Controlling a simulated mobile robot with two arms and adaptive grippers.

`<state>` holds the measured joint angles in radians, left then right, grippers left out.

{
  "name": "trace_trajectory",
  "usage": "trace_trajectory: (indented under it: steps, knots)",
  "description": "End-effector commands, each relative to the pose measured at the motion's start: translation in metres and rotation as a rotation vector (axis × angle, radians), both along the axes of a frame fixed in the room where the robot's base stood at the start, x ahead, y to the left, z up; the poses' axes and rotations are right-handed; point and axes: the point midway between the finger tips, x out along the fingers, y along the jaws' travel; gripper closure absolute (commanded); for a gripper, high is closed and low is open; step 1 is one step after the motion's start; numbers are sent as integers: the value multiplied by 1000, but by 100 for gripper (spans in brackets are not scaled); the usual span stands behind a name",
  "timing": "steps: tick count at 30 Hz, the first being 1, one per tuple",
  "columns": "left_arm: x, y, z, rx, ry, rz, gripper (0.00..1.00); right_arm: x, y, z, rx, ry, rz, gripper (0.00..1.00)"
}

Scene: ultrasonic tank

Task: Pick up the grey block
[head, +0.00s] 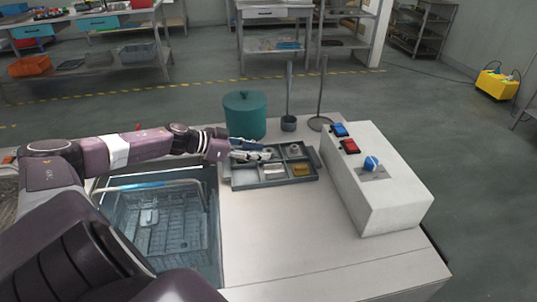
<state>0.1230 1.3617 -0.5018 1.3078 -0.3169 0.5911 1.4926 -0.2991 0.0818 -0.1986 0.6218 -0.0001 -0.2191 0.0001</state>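A dark grey divided tray (318,178) sits on the light worktop. My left gripper (268,153) reaches in from the left over the tray's back-left compartment. Its fingers are small here and overlap whatever lies beneath, so I cannot tell whether they are apart or closed on something. I cannot pick out the grey block clearly; the gripper covers part of the tray. A round metallic piece (294,149) sits in a back compartment, and a gold-coloured piece (302,169) lies in a front one. My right gripper is not in view.
A teal cylindrical container (245,114) stands behind the tray. Two upright rods (321,100) stand behind it to the right. A white control box (375,190) with switches and a blue knob is at right. A wire basket (155,230) sits in the tank at left. The front worktop is clear.

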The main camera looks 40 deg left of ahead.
Motion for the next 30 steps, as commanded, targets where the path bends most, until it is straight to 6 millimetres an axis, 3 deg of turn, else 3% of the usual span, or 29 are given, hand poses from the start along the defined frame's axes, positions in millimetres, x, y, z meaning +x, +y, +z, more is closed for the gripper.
trace_trajectory:
  steps: [7, 17, 25, 30]
  knots:
    - [18, -8, -7, -2, -2, 1, 68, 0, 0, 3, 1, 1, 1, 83]
    - [20, -10, -10, 1, 0, 0, 68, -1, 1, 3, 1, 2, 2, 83]
    - [19, -10, -10, 1, 0, 0, 98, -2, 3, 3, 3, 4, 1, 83]
    - [20, -10, -10, 1, 0, 0, 100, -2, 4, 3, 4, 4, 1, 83]
